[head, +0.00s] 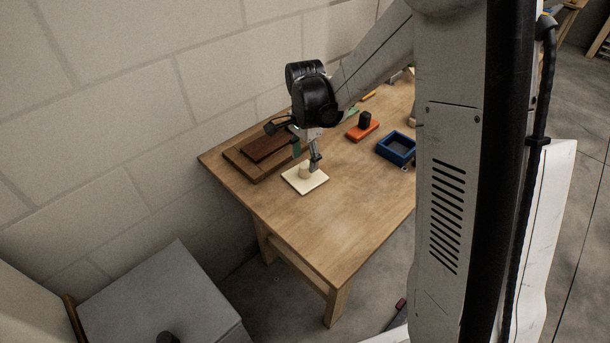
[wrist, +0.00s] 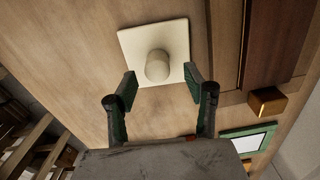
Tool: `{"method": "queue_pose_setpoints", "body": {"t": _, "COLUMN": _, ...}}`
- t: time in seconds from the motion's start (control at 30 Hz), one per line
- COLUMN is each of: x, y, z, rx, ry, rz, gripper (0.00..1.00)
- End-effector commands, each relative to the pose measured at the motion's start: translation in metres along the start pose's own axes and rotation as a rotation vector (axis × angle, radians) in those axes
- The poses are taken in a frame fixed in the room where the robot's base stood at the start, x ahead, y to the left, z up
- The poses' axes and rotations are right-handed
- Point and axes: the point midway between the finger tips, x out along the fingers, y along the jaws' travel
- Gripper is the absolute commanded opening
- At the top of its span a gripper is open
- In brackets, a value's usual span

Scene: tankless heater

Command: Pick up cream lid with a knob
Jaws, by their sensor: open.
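The cream lid (head: 304,181) is a flat square plate lying on the wooden table, with a round cream knob (wrist: 158,66) standing up at its middle. In the wrist view the lid's plate (wrist: 135,43) shows at the top centre. My gripper (wrist: 160,86) is open, its two green-padded fingers apart, with the knob between and slightly beyond the fingertips in that view. In the head view my gripper (head: 314,160) is low over the lid, beside the knob. I cannot tell whether a finger touches it. Nothing is held.
A brown wooden box (head: 262,152) lies close behind the lid, by the block wall. An orange block with a black knob (head: 363,127) and a blue open tray (head: 396,148) stand farther right. The table front (head: 330,235) is clear.

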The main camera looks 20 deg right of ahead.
Motion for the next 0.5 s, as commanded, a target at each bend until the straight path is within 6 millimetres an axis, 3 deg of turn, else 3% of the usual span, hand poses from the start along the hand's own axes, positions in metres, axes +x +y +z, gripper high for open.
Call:
{"method": "queue_pose_setpoints", "body": {"t": 0.2, "x": 0.031, "y": 0.003, "z": 0.002, "rx": 0.000, "ry": 0.000, "rz": 0.000, "gripper": 0.48}}
{"method": "queue_pose_setpoints", "body": {"t": 0.5, "x": 0.038, "y": 0.004, "z": 0.002, "rx": 0.000, "ry": 0.000, "rz": 0.000, "gripper": 0.48}}
